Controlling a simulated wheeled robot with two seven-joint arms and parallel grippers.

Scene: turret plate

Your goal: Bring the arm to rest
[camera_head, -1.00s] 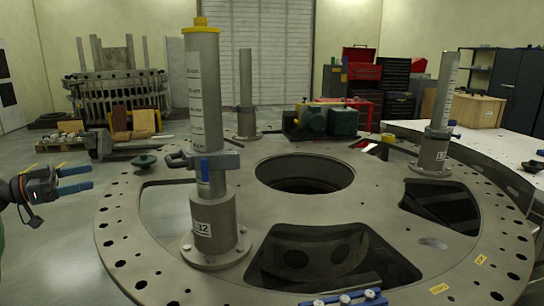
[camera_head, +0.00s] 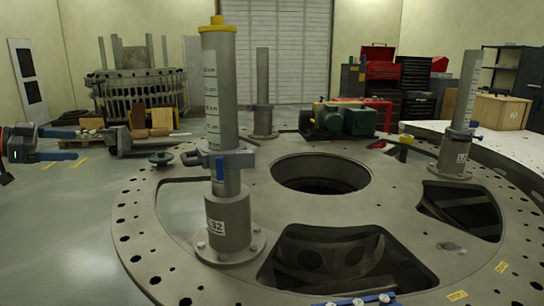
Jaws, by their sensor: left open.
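My left gripper (camera_head: 68,144) comes in from the left edge, with its two blue-tipped fingers apart and nothing between them. It is in the air left of the round turret plate (camera_head: 150,213) and clear of it. The nearest post (camera_head: 212,100), grey with a yellow cap and a clamp around it, stands upright on the plate to the right of the gripper. My right gripper does not show.
Two more posts (camera_head: 263,85) (camera_head: 468,95) stand on the plate. A green motor unit (camera_head: 358,122) sits at its back. The plate has a round central hole and large cutouts. Pallet goods (camera_head: 139,118) lie behind the gripper. Floor (camera_head: 70,230) at front left is free.

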